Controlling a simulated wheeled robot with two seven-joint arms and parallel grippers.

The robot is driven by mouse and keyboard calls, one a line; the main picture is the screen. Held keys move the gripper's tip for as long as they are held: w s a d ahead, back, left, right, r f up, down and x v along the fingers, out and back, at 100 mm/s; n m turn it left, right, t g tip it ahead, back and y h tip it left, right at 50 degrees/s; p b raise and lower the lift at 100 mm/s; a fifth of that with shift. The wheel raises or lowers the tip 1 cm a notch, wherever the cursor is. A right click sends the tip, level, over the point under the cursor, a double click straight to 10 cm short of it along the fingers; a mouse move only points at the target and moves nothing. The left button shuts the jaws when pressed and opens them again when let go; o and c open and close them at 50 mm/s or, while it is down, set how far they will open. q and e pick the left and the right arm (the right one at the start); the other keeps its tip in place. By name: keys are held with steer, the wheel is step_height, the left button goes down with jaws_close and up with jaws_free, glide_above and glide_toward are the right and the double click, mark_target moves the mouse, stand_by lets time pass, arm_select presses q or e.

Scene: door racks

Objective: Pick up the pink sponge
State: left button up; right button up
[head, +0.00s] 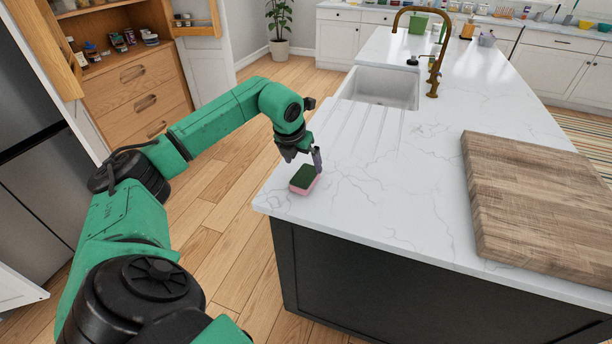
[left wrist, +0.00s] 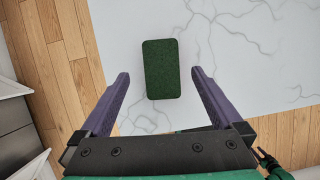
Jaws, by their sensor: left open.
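The pink sponge (head: 304,180) lies on the white marble counter near its left front corner. Its top is dark green and its pink side shows at the front. In the left wrist view its green top (left wrist: 161,68) lies ahead, between the lines of the two fingers, with a gap on each side. My left gripper (head: 302,157) is open and empty, above and just behind the sponge, fingers pointing down. Its purple fingers (left wrist: 160,74) also show in the left wrist view. My right gripper is not in view.
A thick wooden board (head: 540,200) lies on the right of the counter (head: 370,200). A sink (head: 382,88) with a brass faucet (head: 437,65) is farther back. The counter around the sponge is clear. Open wooden cabinet doors (head: 48,50) stand at the left.

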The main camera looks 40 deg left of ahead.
mark_target(305, 175)
arm_select(q)
steer(key=p+x, duration=0.1)
steer(key=x, duration=0.1)
steer(key=p+x, duration=0.1)
steer(key=x, duration=0.1)
steer(key=shift+s+d+f, duration=0.15)
steer(key=shift+s+d, duration=0.05)
steer(key=shift+s, duration=0.2)
steer(key=shift+w+a+f, duration=0.1)
steer(key=shift+w+f, duration=0.05)
steer(key=shift+f, duration=0.2)
steer(key=shift+f+b, duration=0.25)
steer(key=shift+b, duration=0.2)
steer(key=c, duration=1.3)
